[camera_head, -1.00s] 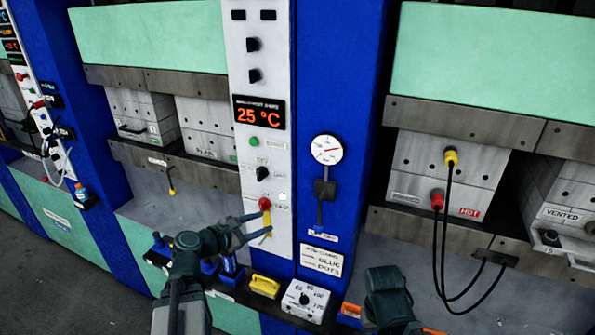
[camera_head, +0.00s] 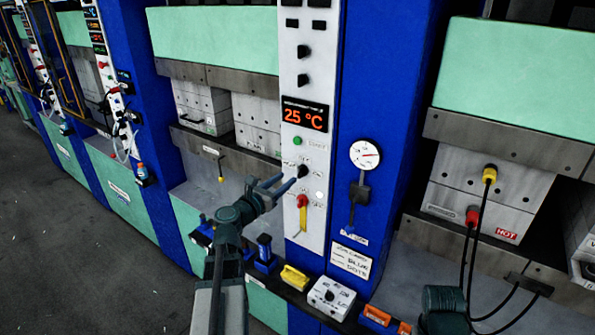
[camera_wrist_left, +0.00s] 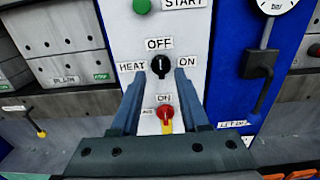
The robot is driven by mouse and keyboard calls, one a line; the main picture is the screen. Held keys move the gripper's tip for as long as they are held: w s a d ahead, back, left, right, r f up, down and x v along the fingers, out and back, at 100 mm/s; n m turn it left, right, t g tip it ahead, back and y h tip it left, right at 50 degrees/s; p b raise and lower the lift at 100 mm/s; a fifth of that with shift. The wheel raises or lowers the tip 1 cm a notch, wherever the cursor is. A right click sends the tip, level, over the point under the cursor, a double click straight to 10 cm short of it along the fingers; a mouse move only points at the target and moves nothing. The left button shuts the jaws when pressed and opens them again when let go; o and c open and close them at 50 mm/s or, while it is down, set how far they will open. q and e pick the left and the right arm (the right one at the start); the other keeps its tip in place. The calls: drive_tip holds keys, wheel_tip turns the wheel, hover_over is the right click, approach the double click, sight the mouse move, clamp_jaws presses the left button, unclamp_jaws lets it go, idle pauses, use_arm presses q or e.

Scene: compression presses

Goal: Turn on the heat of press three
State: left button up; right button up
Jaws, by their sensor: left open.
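The heat knob (camera_head: 303,171) is a small black rotary switch on the white control panel (camera_head: 314,70). In the wrist view the knob (camera_wrist_left: 160,66) has HEAT at its left, OFF above and ON at its right. Its white mark stands upright, towards OFF. My left gripper (camera_head: 278,184) is open and empty, just left of and below the knob in the head view. In the wrist view its two fingers (camera_wrist_left: 160,84) point up at either side of the knob, apart from it. The display (camera_head: 304,115) above reads 25 °C. No press number is readable.
A red and yellow switch (camera_head: 303,208) sits below the knob, a green button (camera_head: 297,141) above. A gauge (camera_head: 365,155) and lever (camera_head: 356,200) are at the right. A yellow handle (camera_head: 294,277) and white dial box (camera_head: 330,297) stand on the ledge below.

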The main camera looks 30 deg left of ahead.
sight(298, 169)
use_arm(q)
drive_tip(key=w, duration=0.7)
drive_tip(key=shift+d, duration=0.25)
clamp_jaws()
